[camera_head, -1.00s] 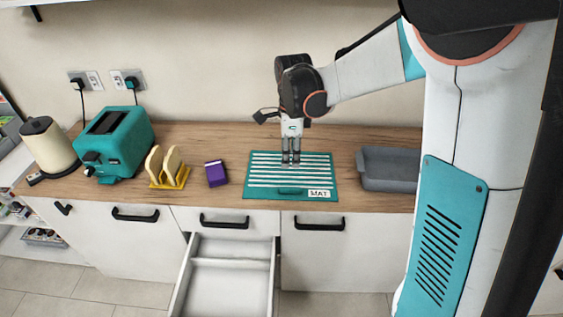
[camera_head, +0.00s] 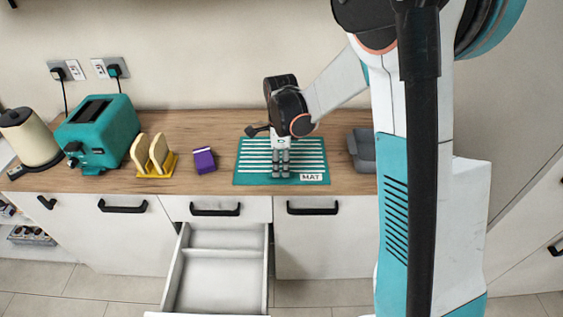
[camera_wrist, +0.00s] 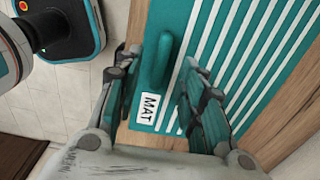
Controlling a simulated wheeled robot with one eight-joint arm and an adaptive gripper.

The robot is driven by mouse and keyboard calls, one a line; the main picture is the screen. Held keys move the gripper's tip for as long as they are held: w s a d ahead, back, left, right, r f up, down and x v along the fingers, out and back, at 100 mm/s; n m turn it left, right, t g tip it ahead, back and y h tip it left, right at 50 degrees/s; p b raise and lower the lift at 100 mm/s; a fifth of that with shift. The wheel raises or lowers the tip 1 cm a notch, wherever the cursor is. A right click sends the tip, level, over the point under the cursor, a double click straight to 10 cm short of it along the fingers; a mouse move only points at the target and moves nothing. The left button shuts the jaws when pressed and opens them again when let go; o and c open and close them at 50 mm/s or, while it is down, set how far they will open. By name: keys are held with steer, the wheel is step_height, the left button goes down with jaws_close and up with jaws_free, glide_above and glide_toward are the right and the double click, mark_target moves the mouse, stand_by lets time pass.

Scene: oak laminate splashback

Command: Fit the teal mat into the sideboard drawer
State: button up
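The teal mat (camera_head: 308,152) with white stripes and a MAT label lies flat on the wooden counter. In the wrist view the mat (camera_wrist: 208,30) fills the upper right, with its raised teal handle (camera_wrist: 160,62) near the label. My gripper (camera_head: 281,174) points down over the mat's front part. In the wrist view my gripper (camera_wrist: 160,105) has its fingers apart, with the handle ahead between them; I see no contact. The sideboard drawer (camera_head: 218,282) is pulled out below the counter, empty, with a cross divider.
A purple box (camera_head: 204,160), a yellow rack with bread slices (camera_head: 155,170), a teal toaster (camera_head: 100,135) and a cream kettle (camera_head: 30,138) stand to the left. A grey tray (camera_head: 362,150), partly hidden by my arm, sits to the right.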

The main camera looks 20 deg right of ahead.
mark_target(281, 172)
step_height(281, 172, down, 4)
steer(key=shift+d+r+b, duration=0.1)
steer(key=shift+b, duration=0.55)
jaws_close()
steer(key=shift+r, duration=0.2)
